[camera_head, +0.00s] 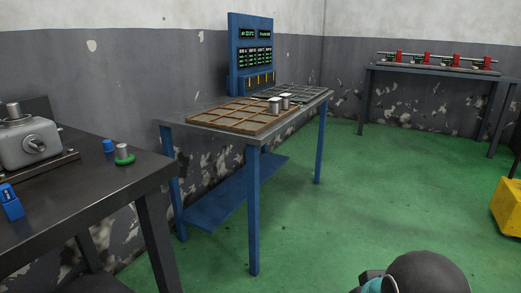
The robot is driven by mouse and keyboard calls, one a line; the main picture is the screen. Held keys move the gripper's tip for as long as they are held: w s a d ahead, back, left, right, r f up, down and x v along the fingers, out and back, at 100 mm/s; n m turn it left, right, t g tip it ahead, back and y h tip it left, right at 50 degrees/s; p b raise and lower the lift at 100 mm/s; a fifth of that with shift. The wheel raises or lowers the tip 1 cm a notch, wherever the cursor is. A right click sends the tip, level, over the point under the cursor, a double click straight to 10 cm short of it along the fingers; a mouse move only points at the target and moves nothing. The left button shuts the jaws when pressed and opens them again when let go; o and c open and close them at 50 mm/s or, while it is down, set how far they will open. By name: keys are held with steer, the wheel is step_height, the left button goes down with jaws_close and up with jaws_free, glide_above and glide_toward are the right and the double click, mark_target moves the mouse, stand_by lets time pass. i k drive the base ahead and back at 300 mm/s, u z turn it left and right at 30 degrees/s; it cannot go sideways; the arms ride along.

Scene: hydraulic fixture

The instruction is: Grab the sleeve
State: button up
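No single thing is clearly marked as the sleeve. Two small silver cylindrical pieces, a nearer one (275,104) and a farther one (286,98), stand close together at the right edge of a wooden compartment tray (222,113). Another small silver cylinder (122,151) stands upright on a green round base on the dark table at the left. I cannot tell whether any of these is hollow. My gripper is not in view; only a dark rounded part of my arm with a teal ring shows at the bottom right.
The blue-legged table (187,120) also bears a dark grid tray (283,94) and a display panel (251,50). A grey metal housing (28,142) and blue pieces sit on the dark table (85,190). A far bench (432,70) holds red fixtures. Green floor (340,200) is open between.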

mark_target(285, 100)
steer(key=u, duration=0.3)
steer(key=i, duration=0.9)
steer(key=u, duration=0.3)
